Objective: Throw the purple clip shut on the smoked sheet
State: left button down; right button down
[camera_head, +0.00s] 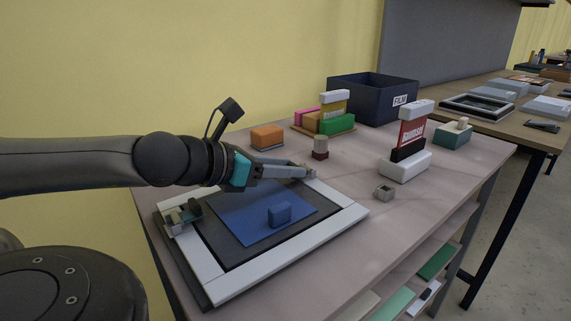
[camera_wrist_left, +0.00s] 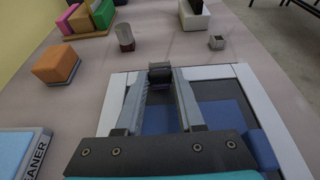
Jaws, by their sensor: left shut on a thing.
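A white-bordered frame (camera_head: 343,221) lies flat on the table, with a dark grey smoked sheet (camera_head: 216,238) inside it. A blue sheet (camera_head: 240,222) lies over part of the dark sheet, and a small blue block (camera_head: 279,213) stands on it. My left gripper (camera_head: 306,173) reaches over the frame to its far edge. Its fingers are closed on a small dark clip (camera_wrist_left: 160,74) at that border.
An orange block (camera_head: 267,136) and a small cylinder on a dark red base (camera_head: 320,148) stand behind the frame. A white stand with a red card (camera_head: 405,165), a small grey cube (camera_head: 383,193) and a navy film box (camera_head: 374,96) are to the right and back.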

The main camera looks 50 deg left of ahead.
dwell(0.7)
pick_arm(q)
jog(key=c, duration=0.5)
grip_release()
jog(key=shift+f, duration=0.1)
jog(key=shift+s, duration=0.2)
